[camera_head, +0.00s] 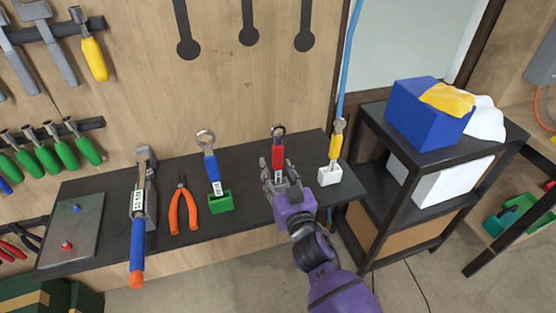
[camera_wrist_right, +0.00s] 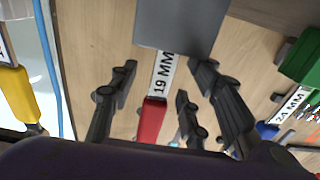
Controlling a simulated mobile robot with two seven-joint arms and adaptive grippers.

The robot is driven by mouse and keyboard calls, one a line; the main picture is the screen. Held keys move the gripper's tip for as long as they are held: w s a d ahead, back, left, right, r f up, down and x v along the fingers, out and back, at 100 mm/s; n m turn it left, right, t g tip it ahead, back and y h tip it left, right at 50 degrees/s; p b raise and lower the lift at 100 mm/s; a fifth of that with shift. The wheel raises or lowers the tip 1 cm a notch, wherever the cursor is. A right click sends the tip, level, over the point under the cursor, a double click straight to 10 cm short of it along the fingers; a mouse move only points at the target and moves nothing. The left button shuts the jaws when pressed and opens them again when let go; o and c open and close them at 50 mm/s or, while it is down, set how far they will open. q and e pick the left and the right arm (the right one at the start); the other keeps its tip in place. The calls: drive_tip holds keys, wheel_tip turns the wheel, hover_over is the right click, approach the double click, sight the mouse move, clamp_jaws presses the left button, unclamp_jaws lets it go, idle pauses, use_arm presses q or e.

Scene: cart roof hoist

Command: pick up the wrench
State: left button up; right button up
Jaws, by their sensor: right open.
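Three wrenches stand upright in small holders on the dark bench. The red wrench (camera_head: 277,155) is in the middle; in the right wrist view its red handle (camera_wrist_right: 152,120) bears a "19 MM" label beside a grey holder (camera_wrist_right: 180,25). The blue wrench (camera_head: 211,165) stands in a green holder (camera_head: 221,203) to the left. The yellow wrench (camera_head: 336,143) stands in a white holder (camera_head: 329,176) to the right. My right gripper (camera_head: 276,178) is open at the red wrench, its fingers on either side of the label; I cannot tell whether they touch it. My left gripper is not in view.
Orange-handled pliers (camera_head: 183,210) and a blue-handled hammer (camera_head: 139,225) lie left on the bench (camera_head: 110,185). A black shelf unit (camera_head: 382,190) with a blue box (camera_head: 425,115) stands at the right. The wooden tool wall (camera_head: 150,90) rises behind.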

sight(278, 144)
clamp_jaws()
drive_tip(key=shift+r, duration=0.35)
wheel_tip(278, 144, up, 9)
drive_tip(key=shift+f+p, duration=0.15)
drive_tip(key=shift+p, duration=0.5)
drive_tip(key=shift+r, duration=0.3)
